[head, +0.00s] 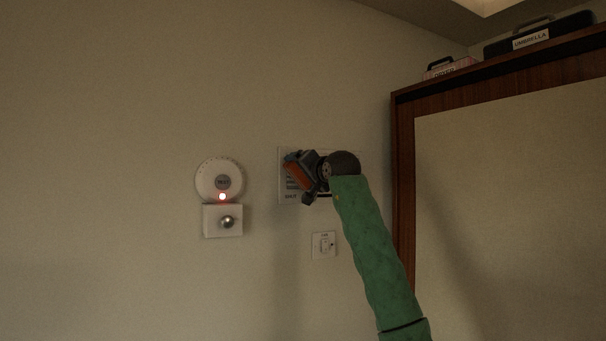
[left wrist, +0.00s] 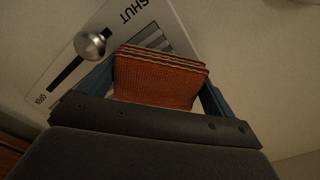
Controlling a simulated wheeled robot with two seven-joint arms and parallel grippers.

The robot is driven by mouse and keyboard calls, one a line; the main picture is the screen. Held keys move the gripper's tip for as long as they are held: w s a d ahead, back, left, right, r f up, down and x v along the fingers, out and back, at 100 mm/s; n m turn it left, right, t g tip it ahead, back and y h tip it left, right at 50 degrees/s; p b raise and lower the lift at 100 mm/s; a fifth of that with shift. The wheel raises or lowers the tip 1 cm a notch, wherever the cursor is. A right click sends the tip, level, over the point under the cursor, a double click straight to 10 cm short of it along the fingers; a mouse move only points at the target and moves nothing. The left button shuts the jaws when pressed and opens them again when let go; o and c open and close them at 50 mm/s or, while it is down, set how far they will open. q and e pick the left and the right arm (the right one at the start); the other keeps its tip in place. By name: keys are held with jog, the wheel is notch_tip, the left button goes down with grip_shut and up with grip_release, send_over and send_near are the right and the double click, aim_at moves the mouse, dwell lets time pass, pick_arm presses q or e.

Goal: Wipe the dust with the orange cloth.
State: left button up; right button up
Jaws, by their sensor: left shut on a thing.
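My left gripper (head: 300,175) is shut on the folded orange cloth (head: 297,172) in front of a pale wall panel (head: 283,193). In the left wrist view the cloth (left wrist: 158,78) is a ribbed, layered pad between the blue-grey jaws (left wrist: 160,92). Beyond it the panel (left wrist: 62,62) shows a dark slot marked SHUT and OPEN, a round metal knob (left wrist: 90,45) and grey slats (left wrist: 153,38). The cloth covers part of the slats. I cannot tell whether it touches them. No dust can be made out clearly. My right gripper is not in view.
Left of the panel, a round white wall device (head: 207,181) with a red light sits above a box with a knob (head: 228,222). A small switch plate (head: 318,245) is below the panel. A wooden cabinet (head: 403,150) stands right, with cases (head: 548,31) on top.

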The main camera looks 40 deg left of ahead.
pick_arm(q)
jog(key=shift+w+a, duration=0.3)
jog(key=shift+a, duration=0.35)
jog(key=shift+w+d, duration=0.1)
jog(key=shift+w, duration=0.05)
